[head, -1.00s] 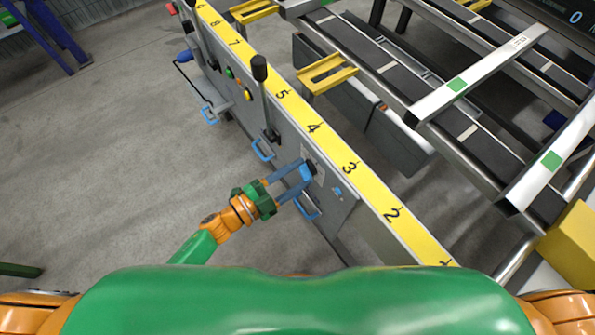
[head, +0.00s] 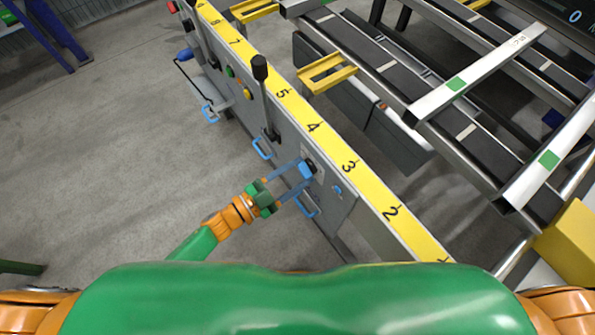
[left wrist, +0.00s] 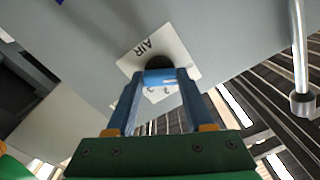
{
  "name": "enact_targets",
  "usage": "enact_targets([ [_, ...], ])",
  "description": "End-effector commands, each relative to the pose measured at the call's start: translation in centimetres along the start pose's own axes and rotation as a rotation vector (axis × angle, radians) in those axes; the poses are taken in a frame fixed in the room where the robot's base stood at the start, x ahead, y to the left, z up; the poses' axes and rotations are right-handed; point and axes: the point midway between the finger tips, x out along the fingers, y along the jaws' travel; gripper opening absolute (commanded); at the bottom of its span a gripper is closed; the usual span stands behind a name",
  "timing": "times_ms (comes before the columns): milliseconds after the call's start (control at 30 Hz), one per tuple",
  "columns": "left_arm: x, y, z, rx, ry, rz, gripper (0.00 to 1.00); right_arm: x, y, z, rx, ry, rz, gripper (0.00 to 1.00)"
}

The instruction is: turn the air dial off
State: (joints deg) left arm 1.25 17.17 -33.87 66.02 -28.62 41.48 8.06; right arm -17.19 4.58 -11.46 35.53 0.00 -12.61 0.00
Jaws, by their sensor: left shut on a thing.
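The air dial shows in the left wrist view as a dark round knob (left wrist: 159,63) on a white plate (left wrist: 185,60) marked "AIR". In the head view the dial (head: 311,163) sits on the side panel of the grey machine, below the yellow number strip. My left gripper (head: 303,171) reaches it from the lower left. It also shows in the left wrist view (left wrist: 158,78), with its blue fingers shut on the dial and covering much of it. The dial's pointer and the lower plate markings are mostly hidden. My right gripper is not in view.
A black-knobbed lever (head: 260,68) stands up from the panel to the left. Blue handles (head: 307,207) stick out below the dial. A yellow numbered strip (head: 349,167) runs along the top edge. The floor on the left is clear.

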Motion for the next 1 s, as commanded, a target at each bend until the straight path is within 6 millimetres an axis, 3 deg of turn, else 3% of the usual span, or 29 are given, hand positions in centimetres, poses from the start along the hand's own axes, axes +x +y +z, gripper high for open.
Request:
enact_targets([
  [133, -0.1, 0.1, 0.1, 0.001, -0.002, 0.003, 0.00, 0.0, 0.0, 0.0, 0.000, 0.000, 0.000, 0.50],
  [167, -0.1, 0.1, 0.1, 0.001, -0.002, 0.003, 0.58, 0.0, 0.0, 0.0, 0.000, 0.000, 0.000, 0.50],
  [267, 0.0, 0.1, 0.1, 0.001, -0.002, 0.002, 0.82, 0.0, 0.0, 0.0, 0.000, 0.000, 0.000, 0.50],
  [567, -0.3, 0.0, 0.0, 0.001, -0.001, 0.001, 0.82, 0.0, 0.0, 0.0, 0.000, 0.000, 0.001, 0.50],
  [833, -5.6, 0.1, 0.2, 0.002, -0.004, 0.003, 0.82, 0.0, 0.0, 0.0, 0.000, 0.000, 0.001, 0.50],
  [1000, -7.1, 0.1, 0.1, 0.000, -0.002, 0.002, 0.82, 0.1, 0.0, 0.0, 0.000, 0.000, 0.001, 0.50],
])
